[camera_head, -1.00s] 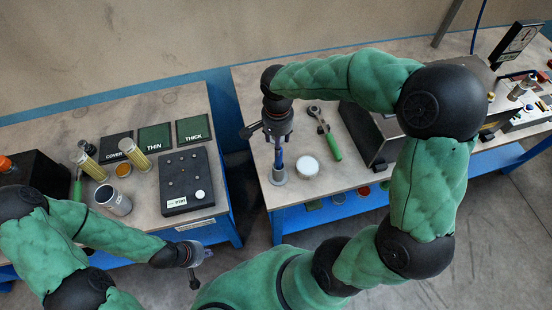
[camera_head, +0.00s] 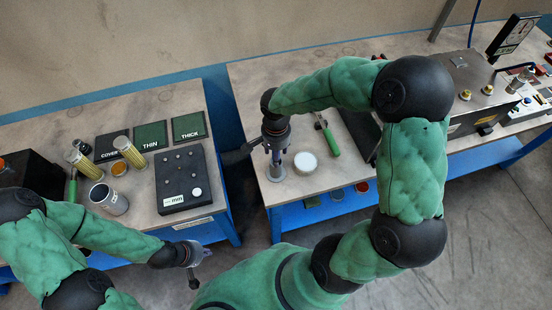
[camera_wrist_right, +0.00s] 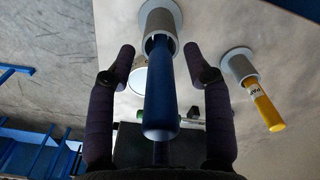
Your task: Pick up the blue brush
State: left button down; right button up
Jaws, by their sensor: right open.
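The blue brush (camera_wrist_right: 160,95) stands handle toward the camera in a grey round holder (camera_wrist_right: 160,18) in the right wrist view. My right gripper (camera_wrist_right: 159,52) is open, with one finger on each side of the blue handle and visible gaps between. In the head view my right gripper (camera_head: 276,155) points down over the flanged base of the holder (camera_head: 276,173), and mostly hides the brush. My left gripper (camera_head: 198,254) hangs in front of the left table; its fingers are too unclear to read.
A yellow-handled brush (camera_wrist_right: 265,108) stands in its own holder beside the blue one. A white round dish (camera_head: 305,163) and a green-handled tool (camera_head: 330,140) lie right of my right gripper.

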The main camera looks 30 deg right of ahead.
grip_shut()
jog(key=shift+r, duration=0.1)
